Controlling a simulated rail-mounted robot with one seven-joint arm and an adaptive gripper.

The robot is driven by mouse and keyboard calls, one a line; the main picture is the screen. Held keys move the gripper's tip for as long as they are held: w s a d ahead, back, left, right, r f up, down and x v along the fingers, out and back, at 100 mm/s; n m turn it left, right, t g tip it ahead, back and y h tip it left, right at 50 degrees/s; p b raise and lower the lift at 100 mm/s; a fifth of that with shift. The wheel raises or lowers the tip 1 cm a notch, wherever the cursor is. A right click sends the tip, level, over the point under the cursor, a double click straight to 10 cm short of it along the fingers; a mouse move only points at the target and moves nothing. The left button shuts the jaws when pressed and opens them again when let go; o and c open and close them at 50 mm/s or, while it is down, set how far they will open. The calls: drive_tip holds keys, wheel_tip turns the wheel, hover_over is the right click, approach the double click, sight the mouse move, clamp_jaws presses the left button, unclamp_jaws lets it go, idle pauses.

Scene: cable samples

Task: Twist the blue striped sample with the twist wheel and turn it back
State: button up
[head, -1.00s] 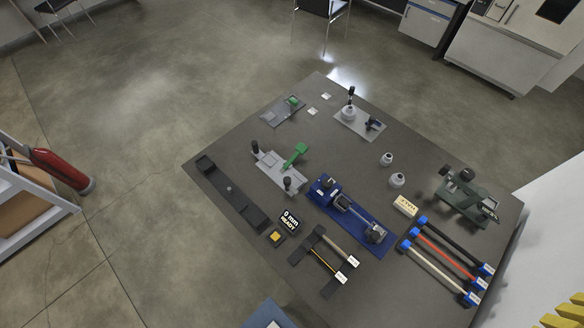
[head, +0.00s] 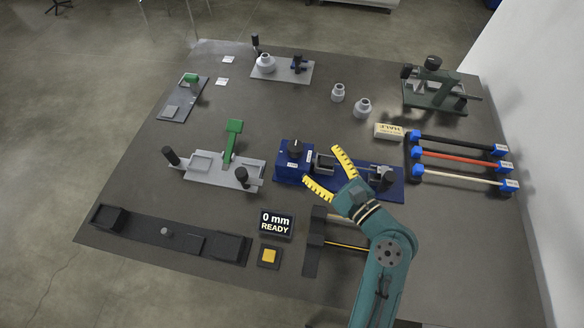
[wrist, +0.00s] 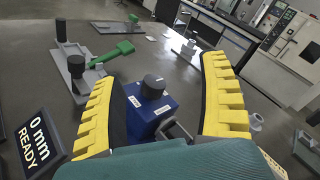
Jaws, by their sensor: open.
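The blue twist device (head: 291,172) stands on the table. Its black round wheel (head: 295,147) sits on top of the block at its left end. My gripper (head: 319,165) is open and empty, just right of the wheel in the head view. In the wrist view, the black wheel (wrist: 153,87) appears between the two yellow fingers, ahead of my gripper (wrist: 158,70) and apart from both. My fingers partly cover the device's middle, and I cannot make out a blue striped sample there. The dark sample stand (head: 314,240) is partly hidden by my arm; a yellow-striped rod (head: 345,246) shows on it.
A display (head: 276,224) reads "0 mm READY", with a yellow button (head: 268,256) below it. A grey clamp fixture with a green lever (head: 231,142) is left of the blue device. Black, red and white cables with blue ends (head: 455,156) lie to the right.

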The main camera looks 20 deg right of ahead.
sight(295, 147)
wheel_tip(295, 147, down, 10)
drive_tip(key=s+d+m+t+b, duration=0.1)
drive_tip(key=s+d+m+b, duration=0.15)
drive_tip(key=m, duration=0.45)
drive_tip(key=b+x, duration=0.4)
drive_tip(key=x, duration=1.2)
drive_tip(key=shift+w+b, duration=0.25)
drive_tip(key=shift+b, duration=0.15)
drive_tip(key=shift+s, duration=0.1)
drive_tip(key=c, duration=1.2)
drive_tip(key=shift+a, duration=0.1)
drive_tip(key=shift+r+h+p, duration=0.15)
drive_tip(key=shift+h+p, duration=0.35)
drive_tip(key=shift+p, duration=0.35)
